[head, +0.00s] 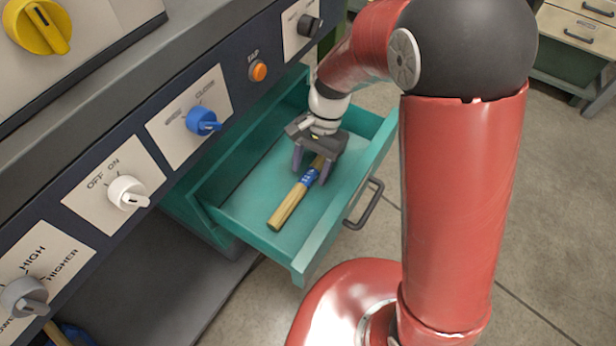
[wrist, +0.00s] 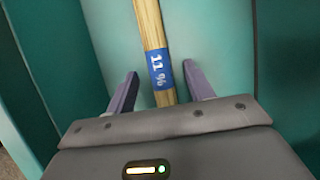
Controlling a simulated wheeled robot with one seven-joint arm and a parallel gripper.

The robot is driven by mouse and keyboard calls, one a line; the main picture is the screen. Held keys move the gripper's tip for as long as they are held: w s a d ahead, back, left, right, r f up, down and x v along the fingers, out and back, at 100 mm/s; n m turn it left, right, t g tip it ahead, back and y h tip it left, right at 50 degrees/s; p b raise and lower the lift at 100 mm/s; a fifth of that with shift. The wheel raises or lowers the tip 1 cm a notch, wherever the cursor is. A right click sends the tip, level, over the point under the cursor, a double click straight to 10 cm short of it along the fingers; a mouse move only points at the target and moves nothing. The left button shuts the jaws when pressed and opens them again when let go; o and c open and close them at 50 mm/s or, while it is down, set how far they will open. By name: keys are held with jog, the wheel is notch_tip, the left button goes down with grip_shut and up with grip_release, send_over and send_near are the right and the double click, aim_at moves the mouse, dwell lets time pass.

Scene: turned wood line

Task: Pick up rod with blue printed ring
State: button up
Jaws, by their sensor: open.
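The wooden rod (head: 289,205) with a blue printed ring (head: 310,178) lies in the open teal drawer (head: 242,209). In the wrist view the rod (wrist: 149,22) runs away from me, and its blue ring (wrist: 159,69) reads "11 %". My gripper (head: 312,172) is inside the drawer, above the rod. Its fingers are open, one on each side of the rod near the ring, with gaps visible in the wrist view (wrist: 158,88). The rod's near end is hidden under the gripper body.
The control panel with a blue knob (head: 203,121), a white knob (head: 127,192) and an orange button (head: 258,71) stands left of the drawer. The drawer's front wall with its handle (head: 364,204) is on the right. The drawer floor around the rod is clear.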

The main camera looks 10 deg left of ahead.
jog(key=shift+x, duration=0.8)
jog(key=c, duration=1.1)
jog(key=shift+c, duration=0.2)
jog(key=shift+r, duration=0.2)
